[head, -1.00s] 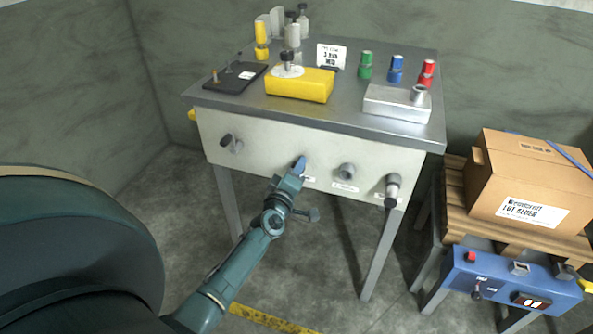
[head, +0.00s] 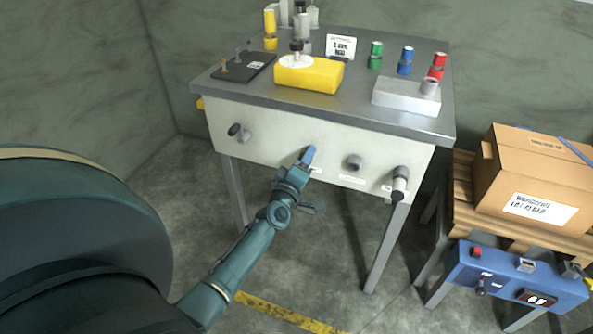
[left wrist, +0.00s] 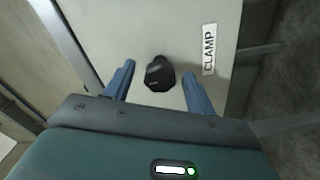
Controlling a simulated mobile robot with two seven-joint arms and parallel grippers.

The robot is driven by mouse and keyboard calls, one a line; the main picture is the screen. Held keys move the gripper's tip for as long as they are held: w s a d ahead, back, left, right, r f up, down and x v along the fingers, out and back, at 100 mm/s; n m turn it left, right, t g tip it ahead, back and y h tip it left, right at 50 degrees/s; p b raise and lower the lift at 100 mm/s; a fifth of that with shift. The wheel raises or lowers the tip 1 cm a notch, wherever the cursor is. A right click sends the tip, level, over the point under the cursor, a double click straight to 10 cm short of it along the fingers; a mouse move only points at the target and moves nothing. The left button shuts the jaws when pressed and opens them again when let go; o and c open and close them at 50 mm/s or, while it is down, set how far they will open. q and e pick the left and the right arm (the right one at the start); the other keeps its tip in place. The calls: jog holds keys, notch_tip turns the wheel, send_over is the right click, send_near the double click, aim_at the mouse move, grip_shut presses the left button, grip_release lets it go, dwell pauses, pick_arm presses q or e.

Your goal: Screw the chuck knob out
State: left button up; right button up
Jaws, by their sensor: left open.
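My left gripper (head: 307,156) is at the front panel (head: 270,127) of the metal table, its blue fingers pointing at the panel. In the left wrist view the open fingers (left wrist: 159,72) stand on either side of a black knob (left wrist: 159,74), with a gap on each side. A label (left wrist: 209,49) beside this knob reads CLAMP. In the head view the gripper hides this knob. Other panel fittings are a dark knob (head: 238,131) at left, a grey one (head: 353,162) and a dark, light-tipped one (head: 399,183) at right. I cannot tell which is the chuck knob.
The tabletop (head: 350,107) holds a yellow block (head: 309,75), a grey block (head: 404,96), a black plate (head: 245,66) and coloured cylinders. A cardboard box (head: 530,185) on a pallet and a blue control box (head: 510,275) stand at right. Floor below the panel is clear.

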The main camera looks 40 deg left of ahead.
pick_arm(q)
jog(key=v, duration=1.2)
jog(key=shift+s+p, duration=0.3)
jog(key=shift+p, duration=0.1)
jog(key=shift+d, duration=0.1)
